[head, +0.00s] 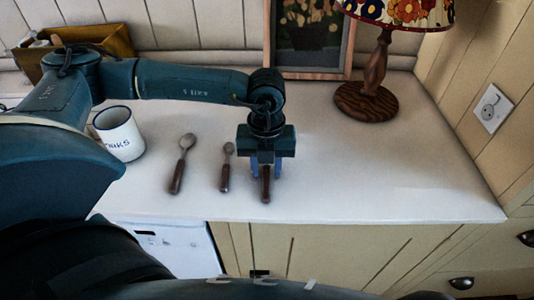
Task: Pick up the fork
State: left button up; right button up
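Three utensils with brown handles lie in a row on the white countertop (370,192). The left one is a large spoon (183,160), and the middle one is a smaller spoon (226,167). The right one, taken to be the fork (265,187), shows only its brown handle; its head is hidden under my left gripper. My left gripper (266,172) points down over it, with blue fingers apart on either side of the handle. A gap seems to show between handle and fingers. My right gripper is not in view.
A white mug (119,137) with dark lettering stands at the left, near my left arm. A lamp (367,99) with a wooden base and a framed picture (311,35) stand behind. A wooden box (95,42) is at the back left. The counter to the right is clear.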

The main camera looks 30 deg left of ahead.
pick_arm(q)
grip_shut()
